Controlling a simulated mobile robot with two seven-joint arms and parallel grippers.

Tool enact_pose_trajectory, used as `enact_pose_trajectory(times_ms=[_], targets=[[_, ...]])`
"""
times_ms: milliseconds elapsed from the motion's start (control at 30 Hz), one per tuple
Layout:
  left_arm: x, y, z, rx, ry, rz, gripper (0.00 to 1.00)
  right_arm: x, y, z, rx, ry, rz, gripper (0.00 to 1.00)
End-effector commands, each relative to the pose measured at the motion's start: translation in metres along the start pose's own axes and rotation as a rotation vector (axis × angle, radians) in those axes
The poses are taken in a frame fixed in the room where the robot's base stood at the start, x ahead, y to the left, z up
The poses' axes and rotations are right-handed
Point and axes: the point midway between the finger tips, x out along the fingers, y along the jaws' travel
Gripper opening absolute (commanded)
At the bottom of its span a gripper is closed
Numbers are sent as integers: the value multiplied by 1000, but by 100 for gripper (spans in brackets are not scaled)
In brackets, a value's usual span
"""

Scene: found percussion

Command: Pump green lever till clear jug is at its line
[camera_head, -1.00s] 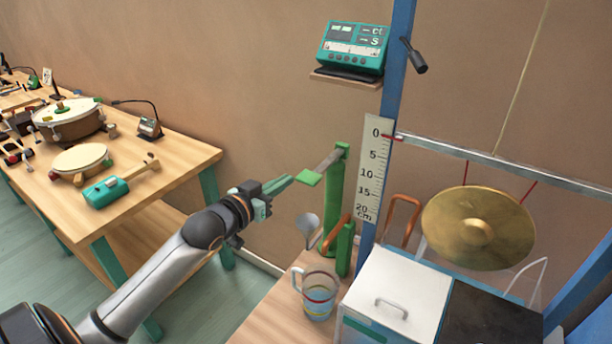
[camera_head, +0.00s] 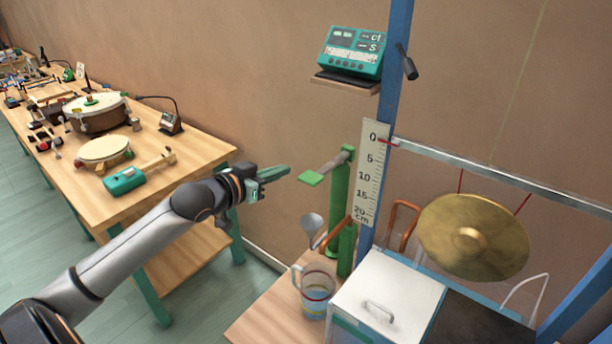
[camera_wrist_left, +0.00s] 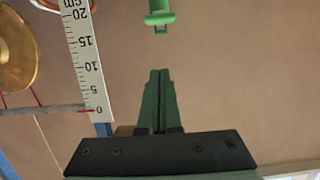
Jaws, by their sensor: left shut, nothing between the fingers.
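The green lever is a grey bar with a flat green pad (camera_head: 311,179) at its end, on a green post (camera_head: 337,190); the bar slants up from the pad to the post top. The clear jug (camera_head: 317,292) stands upright below, with a red line around it; its liquid level is hard to tell. My left gripper (camera_head: 288,171) is shut and empty, its tips just left of the pad and slightly higher in the picture, apparently apart from it. In the left wrist view the shut fingers (camera_wrist_left: 160,74) point toward a green part (camera_wrist_left: 159,18), with a gap between. My right gripper is out of view.
A copper spout (camera_head: 336,233) and grey funnel (camera_head: 311,224) sit above the jug. A white ruler (camera_head: 369,175), blue post (camera_head: 391,115) and gong (camera_head: 473,237) stand to the right. A wooden bench (camera_head: 190,150) with drums is at left. Bare wall lies behind the lever.

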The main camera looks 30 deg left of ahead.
Motion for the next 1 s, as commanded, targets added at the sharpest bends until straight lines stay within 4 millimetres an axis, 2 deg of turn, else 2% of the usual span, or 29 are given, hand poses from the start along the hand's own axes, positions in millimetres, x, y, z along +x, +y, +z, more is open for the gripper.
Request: enact_pose_trajectory(times_ms=[267,567,900,1000], targets=[[9,-1,-1,-3,3,-1,0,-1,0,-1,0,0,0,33],[48,0,-2,-3,3,0,0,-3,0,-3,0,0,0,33],[100,0,-2,-2,4,0,0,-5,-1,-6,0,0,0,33],[104,0,16,-2,-4,0,0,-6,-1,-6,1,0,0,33]])
